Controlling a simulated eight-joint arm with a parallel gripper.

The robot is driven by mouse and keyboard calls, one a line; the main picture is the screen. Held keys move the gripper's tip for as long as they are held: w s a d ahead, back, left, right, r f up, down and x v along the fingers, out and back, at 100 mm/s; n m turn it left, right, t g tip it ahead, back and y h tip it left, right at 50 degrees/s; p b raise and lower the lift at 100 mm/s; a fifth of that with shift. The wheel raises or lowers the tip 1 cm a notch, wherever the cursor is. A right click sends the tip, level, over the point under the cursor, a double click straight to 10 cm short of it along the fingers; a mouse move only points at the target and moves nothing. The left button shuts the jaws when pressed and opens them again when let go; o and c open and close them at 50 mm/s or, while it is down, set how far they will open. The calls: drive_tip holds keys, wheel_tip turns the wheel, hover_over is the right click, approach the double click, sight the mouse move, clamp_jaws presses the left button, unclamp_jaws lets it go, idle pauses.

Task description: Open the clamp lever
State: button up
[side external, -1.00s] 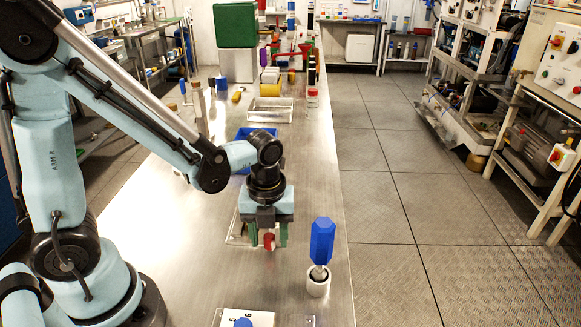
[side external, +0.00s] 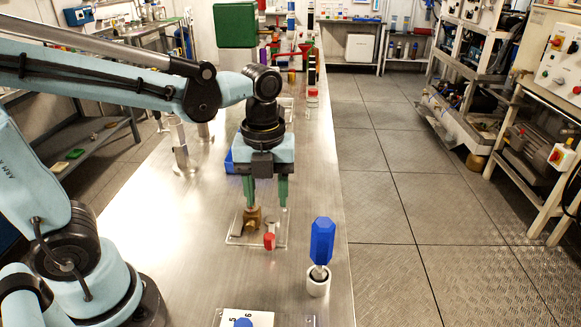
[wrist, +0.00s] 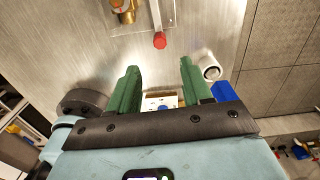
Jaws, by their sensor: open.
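The clamp lever shows as a red-tipped handle (side external: 269,241) beside a brass fitting (side external: 252,218), on a clear plate (side external: 237,240) lying on the steel bench. In the wrist view the red tip (wrist: 160,40) points toward my gripper, and the brass fitting (wrist: 125,10) is cut off by the top edge. My gripper (side external: 265,203) points down with its green fingers apart and empty. It is above the plate, with the fingertips higher than the red tip. In the wrist view the red tip lies just beyond the gap between my fingertips (wrist: 159,67).
A blue hexagonal-handled tool (side external: 322,242) stands in a white holder (side external: 318,284) to the right of the plate. A white numbered card (side external: 246,318) lies at the near edge. A blue bin (side external: 229,160) is behind my gripper. The bench left of the plate is clear.

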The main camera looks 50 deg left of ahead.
drive_tip(key=shift+r, duration=0.75)
drive_tip(key=a+n+t, duration=0.1)
drive_tip(key=n+t, duration=0.1)
drive_tip(key=n, duration=0.6)
drive_tip(key=a+n+t, duration=0.1)
drive_tip(key=n+t, duration=0.1)
drive_tip(key=n, duration=0.7)
drive_tip(key=a+n+t, duration=0.1)
drive_tip(key=n+t, duration=0.2)
drive_tip(key=n, duration=0.6)
drive_tip(key=shift+s+a+f, duration=0.2)
drive_tip(key=shift+s+a, duration=0.15)
drive_tip(key=shift+a, duration=0.05)
